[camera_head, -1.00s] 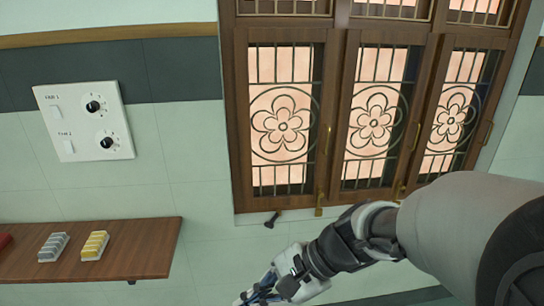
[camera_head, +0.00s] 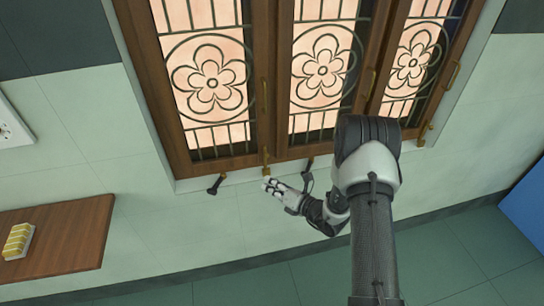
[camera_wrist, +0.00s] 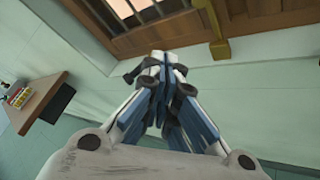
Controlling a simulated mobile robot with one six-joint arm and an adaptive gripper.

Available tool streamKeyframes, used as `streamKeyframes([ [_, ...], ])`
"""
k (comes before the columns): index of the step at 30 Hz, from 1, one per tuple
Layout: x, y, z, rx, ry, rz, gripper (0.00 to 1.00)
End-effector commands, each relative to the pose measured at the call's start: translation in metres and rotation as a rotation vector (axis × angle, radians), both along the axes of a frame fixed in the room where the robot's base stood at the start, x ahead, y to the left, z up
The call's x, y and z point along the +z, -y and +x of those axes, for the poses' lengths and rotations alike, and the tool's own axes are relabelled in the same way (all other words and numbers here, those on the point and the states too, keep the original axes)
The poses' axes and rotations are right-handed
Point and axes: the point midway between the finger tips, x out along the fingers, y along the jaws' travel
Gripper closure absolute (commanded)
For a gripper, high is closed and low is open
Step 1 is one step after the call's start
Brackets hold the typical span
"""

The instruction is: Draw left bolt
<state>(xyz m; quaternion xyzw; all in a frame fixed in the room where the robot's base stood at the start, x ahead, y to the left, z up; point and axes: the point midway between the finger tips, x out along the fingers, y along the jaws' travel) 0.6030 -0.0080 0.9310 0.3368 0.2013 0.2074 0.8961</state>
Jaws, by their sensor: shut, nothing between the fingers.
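The left brass bolt (camera_head: 266,163) hangs upright at the foot of the window frame, between the left and middle panes. It also shows in the wrist view (camera_wrist: 220,46), right of my fingertips. A second brass bolt (camera_head: 423,132) sits farther right. My gripper (camera_head: 270,186) is just below the left bolt in the head view; I cannot tell if they touch. In the wrist view my gripper (camera_wrist: 165,62) has its fingers together with nothing between them, and a gap in the picture separates them from the bolt.
Dark knobs (camera_head: 216,185) (camera_head: 308,175) stick out below the window sash, one on each side of the left bolt. A wooden shelf (camera_head: 80,230) with a yellow block rack (camera_head: 18,241) is at lower left.

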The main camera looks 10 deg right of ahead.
Motion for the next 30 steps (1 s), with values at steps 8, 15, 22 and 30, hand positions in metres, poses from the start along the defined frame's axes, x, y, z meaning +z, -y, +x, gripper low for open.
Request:
streamKeyframes([
  [8,-0.019,0.015,0.001,-0.077,-0.033,0.039,1.0],
  [15,-0.019,0.015,0.001,-0.075,-0.032,0.037,1.0],
  [22,-0.025,0.003,0.02,-0.069,-0.03,0.035,1.0],
  [30,-0.039,-0.024,0.07,-0.069,-0.029,0.036,1.0],
])
